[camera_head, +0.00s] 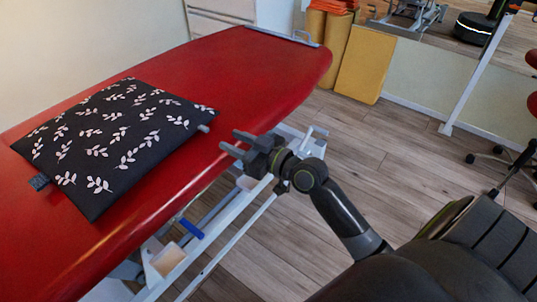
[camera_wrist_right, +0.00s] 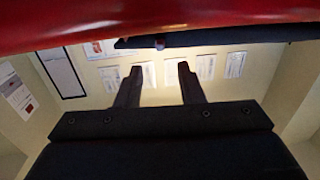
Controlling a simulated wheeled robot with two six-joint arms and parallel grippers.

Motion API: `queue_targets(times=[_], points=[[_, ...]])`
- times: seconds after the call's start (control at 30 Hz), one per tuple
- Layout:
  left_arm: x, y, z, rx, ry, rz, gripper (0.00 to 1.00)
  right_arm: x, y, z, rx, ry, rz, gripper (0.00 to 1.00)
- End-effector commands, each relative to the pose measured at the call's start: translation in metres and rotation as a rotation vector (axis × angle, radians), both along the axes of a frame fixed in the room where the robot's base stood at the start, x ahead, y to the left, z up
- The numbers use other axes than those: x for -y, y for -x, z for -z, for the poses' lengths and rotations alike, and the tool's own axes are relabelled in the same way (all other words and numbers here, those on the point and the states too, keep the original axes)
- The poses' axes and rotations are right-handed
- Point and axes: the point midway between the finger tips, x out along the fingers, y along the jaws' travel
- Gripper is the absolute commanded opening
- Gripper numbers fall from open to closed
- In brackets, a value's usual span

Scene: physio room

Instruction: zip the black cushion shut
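The black cushion (camera_head: 112,140) with white leaf sprigs lies flat on the red treatment table (camera_head: 255,80) in the head view. A small grey tab (camera_head: 203,128) sticks out at its right edge, and a dark tag (camera_head: 39,181) shows at its lower left corner. My right gripper (camera_head: 236,143) is open and empty near the table's right edge, a short way right of the cushion and apart from it. In the right wrist view its two fingers (camera_wrist_right: 158,78) are spread with nothing between them. The cushion's dark edge (camera_wrist_right: 225,38) shows there beyond the fingertips. My left gripper is not in view.
The table's white frame (camera_head: 205,240) with a blue handle stands below its edge, close to my right arm. Yellow blocks (camera_head: 365,65) stand at the back wall. The wooden floor at right is mostly clear; a wheeled stool stands at the far right.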

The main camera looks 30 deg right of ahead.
Motion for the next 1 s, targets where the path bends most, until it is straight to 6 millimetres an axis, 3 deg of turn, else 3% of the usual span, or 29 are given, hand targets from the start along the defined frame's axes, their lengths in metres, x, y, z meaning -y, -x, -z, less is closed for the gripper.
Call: queue_targets(times=[0.2, 0.4, 0.6, 1.0], points=[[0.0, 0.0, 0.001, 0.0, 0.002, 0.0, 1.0, 0.021, 0.046, 0.001, -0.005, 0.004, -0.002, 0.35], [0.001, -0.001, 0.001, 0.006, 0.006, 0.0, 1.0, 0.035, 0.075, 0.001, -0.003, 0.003, -0.001, 0.35], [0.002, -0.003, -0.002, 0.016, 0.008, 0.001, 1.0, 0.042, 0.089, 0.0, 0.0, 0.0, -0.001, 0.35], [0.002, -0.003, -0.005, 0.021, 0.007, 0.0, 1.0, 0.043, 0.091, 0.0, 0.0, -0.001, -0.001, 0.35]])
